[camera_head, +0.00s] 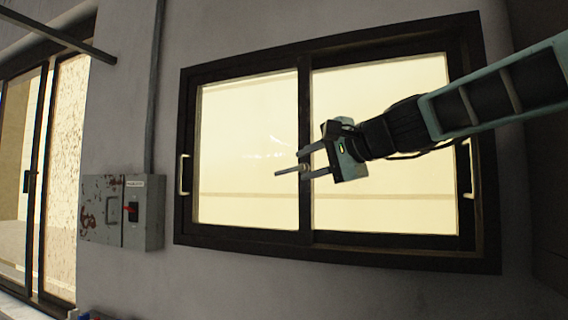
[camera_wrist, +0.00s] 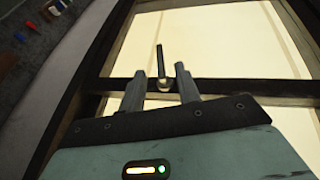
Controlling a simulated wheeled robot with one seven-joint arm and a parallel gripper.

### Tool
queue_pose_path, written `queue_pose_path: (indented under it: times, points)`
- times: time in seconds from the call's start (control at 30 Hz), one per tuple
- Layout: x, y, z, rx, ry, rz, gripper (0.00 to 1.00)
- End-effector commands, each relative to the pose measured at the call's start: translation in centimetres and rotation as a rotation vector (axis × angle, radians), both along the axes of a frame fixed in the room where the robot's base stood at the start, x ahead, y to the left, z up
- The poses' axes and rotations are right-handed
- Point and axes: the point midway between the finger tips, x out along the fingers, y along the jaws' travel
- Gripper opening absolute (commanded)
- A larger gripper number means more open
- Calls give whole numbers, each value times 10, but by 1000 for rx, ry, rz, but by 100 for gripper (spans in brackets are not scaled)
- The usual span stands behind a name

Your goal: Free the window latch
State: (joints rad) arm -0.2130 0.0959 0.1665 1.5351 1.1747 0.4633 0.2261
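The window latch (camera_wrist: 160,62) is a thin dark lever on a round, pale metal pivot, at the dark middle bar of the window. In the wrist view the lever points up the picture. In the head view the latch (camera_head: 287,172) sticks out to the left, nearly level. My gripper (camera_head: 306,164) is at the middle bar, reaching in from the right. Its two fingers are apart. In the wrist view my gripper (camera_wrist: 160,72) has the pivot showing between its fingertips, with gaps on both sides. I cannot tell how deep the pivot sits between them.
The sliding window (camera_head: 250,233) has two bright panes and a pale handle at the left (camera_head: 184,175) and right sides. A rusty grey electrical box (camera_head: 143,230) with a red switch hangs on the wall to the left.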

Motion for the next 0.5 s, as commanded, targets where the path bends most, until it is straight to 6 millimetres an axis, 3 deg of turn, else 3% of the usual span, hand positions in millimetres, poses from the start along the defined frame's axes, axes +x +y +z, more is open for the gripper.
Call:
queue_pose_path:
  times: [0.23,0.5]
  points:
    - [32,36,-8,-1,2,4,33]
    - [50,54,-16,-1,0,1,33]
